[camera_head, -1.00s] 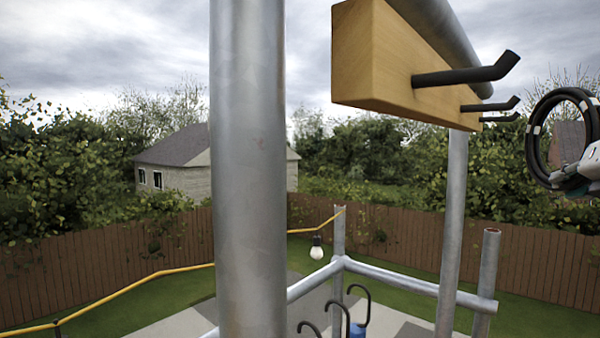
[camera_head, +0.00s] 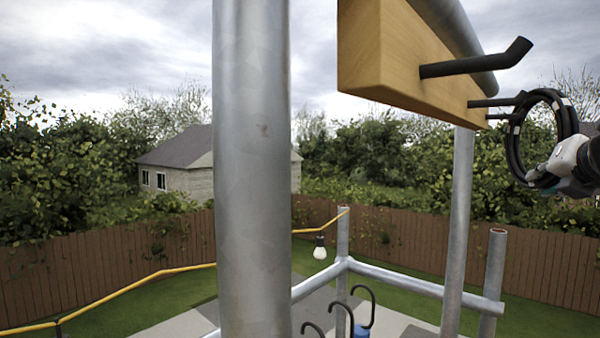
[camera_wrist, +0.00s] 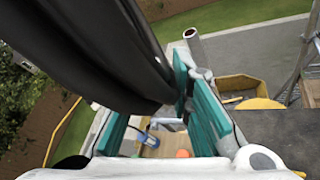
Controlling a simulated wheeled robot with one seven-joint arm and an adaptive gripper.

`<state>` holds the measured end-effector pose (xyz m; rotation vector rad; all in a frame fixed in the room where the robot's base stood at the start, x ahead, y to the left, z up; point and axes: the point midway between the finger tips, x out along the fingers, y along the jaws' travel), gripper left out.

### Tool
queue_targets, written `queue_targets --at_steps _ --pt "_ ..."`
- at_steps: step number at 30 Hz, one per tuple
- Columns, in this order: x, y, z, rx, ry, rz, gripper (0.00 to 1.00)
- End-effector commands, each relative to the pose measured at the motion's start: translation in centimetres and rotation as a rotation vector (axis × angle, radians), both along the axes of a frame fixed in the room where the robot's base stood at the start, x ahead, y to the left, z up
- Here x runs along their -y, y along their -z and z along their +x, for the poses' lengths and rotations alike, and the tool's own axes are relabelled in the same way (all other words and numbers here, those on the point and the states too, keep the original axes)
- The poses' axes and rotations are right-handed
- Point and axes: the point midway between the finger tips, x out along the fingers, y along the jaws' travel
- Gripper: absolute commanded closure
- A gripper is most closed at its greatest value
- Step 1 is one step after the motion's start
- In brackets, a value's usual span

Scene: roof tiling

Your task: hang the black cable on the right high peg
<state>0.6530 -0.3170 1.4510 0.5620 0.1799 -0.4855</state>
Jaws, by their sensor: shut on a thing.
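The black cable (camera_head: 513,150) is a coil with pale ties, hanging upright at the right of the head view. My gripper (camera_head: 545,180) is shut on its lower part. In the wrist view the dark cable (camera_wrist: 90,50) runs large between the teal fingers of my gripper (camera_wrist: 160,115). A wooden board (camera_head: 395,50) bears a near black peg (camera_head: 470,66) and two farther pegs, the middle one (camera_head: 488,103) and the far one (camera_head: 496,117). The coil overlaps the tips of the farther pegs in the picture; I cannot tell whether a peg is inside the loop or touching it.
A thick metal pole (camera_head: 250,170) stands at the centre left. A thinner upright (camera_head: 457,220) stands below the board's far end. A rail (camera_head: 400,281), low black hooks (camera_head: 365,305) and a hanging bulb (camera_head: 320,252) are lower down. Air right of the near peg is free.

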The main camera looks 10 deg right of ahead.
Motion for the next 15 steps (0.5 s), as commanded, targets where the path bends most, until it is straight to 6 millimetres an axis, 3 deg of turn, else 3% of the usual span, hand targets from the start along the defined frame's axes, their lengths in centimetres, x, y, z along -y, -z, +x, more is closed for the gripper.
queue_targets --at_steps 15 --pt "-1.7 0.6 1.9 0.002 -0.001 -0.002 1.00"
